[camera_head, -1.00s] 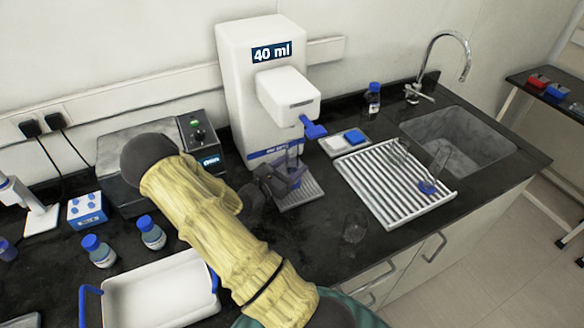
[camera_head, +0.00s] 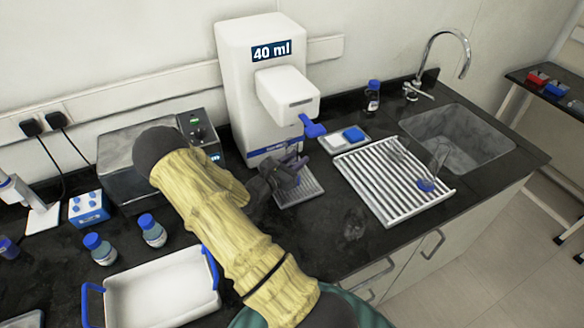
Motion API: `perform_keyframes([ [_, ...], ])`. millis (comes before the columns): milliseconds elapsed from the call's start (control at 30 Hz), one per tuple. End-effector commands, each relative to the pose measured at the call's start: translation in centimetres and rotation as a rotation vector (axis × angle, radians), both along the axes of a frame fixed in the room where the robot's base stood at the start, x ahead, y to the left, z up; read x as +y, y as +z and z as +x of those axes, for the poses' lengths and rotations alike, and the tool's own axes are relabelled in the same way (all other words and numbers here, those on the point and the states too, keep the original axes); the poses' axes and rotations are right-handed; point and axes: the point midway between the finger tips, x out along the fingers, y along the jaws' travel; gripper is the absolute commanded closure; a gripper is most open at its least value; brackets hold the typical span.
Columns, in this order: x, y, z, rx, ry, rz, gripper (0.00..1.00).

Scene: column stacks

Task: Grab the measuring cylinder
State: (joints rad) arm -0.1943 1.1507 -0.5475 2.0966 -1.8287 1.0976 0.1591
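My gripper (camera_head: 290,170) is dark and sits low in front of the white dispenser (camera_head: 250,70), over the ribbed drip tray (camera_head: 298,193) below the spout. Its fingers overlap a small, faint bluish upright shape there, which may be a measuring cylinder. I cannot tell whether the fingers touch it or close on it. A clear glass cylinder with a blue base (camera_head: 427,185) is on the white slatted drying rack (camera_head: 385,190) at the right, apart from my gripper.
A sink (camera_head: 455,140) with a tap is behind the rack. Blue-capped bottles (camera_head: 152,232) and a white tray with blue handles (camera_head: 160,292) are at the left front. A clear glass vessel (camera_head: 354,226) stands near the front edge. The dispenser reads 40 ml.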

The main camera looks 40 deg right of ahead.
Motion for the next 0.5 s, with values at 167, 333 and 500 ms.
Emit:
perform_keyframes([
  [167, -0.02, 0.04, 0.00, 0.000, 0.000, -0.001, 0.99],
  [333, -0.02, 0.09, 0.00, -0.001, 0.000, -0.001, 0.99],
  [500, -0.02, 0.42, 0.02, -0.001, 0.000, -0.001, 0.99],
])
